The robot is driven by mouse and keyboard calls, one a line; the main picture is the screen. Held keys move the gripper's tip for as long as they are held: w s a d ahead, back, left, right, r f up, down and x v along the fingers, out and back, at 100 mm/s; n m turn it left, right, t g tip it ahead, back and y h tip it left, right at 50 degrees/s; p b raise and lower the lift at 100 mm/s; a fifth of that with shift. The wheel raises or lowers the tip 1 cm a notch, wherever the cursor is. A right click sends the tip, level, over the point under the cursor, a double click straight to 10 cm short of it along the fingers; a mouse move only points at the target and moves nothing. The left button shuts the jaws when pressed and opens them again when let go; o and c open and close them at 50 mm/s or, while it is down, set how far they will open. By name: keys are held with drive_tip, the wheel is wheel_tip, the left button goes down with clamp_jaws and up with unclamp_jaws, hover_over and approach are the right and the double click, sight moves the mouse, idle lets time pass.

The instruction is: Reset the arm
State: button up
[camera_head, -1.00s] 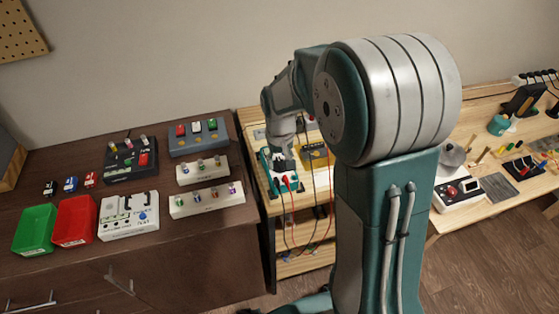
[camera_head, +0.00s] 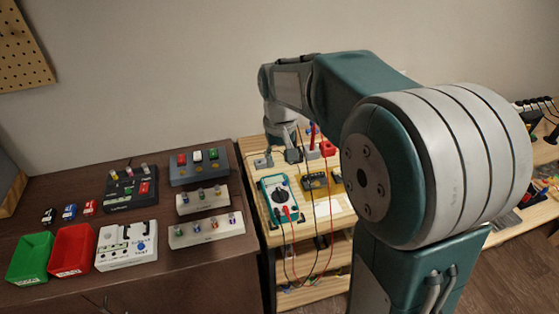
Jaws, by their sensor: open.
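My arm fills the right half of the head view, with its large joint close to the camera. It reaches back and left over the wooden stand (camera_head: 310,220). My gripper (camera_head: 293,155) is small, points down and is partly hidden by its own wrist. It is open, with nothing visible in it, above the back of the stand. A teal multimeter (camera_head: 282,199) lies on the stand in front of the gripper, apart from it.
Left of the stand is a dark cabinet (camera_head: 150,275) with a green bin (camera_head: 30,258), a red bin (camera_head: 73,251), a white device (camera_head: 127,246) and several pedals and racks. Red and black cables hang in front of the stand. Another wooden bench lies at the right, mostly hidden.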

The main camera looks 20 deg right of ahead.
drive_tip(key=s+r+t, duration=0.2)
drive_tip(key=s, duration=0.8)
drive_tip(key=s+r+t, duration=0.3)
drive_tip(key=s, duration=0.7)
drive_tip(key=shift+s+r+t, duration=0.15)
drive_tip(key=shift+s+t, duration=0.15)
drive_tip(key=shift+s, duration=0.05)
drive_tip(key=shift+d, duration=0.15)
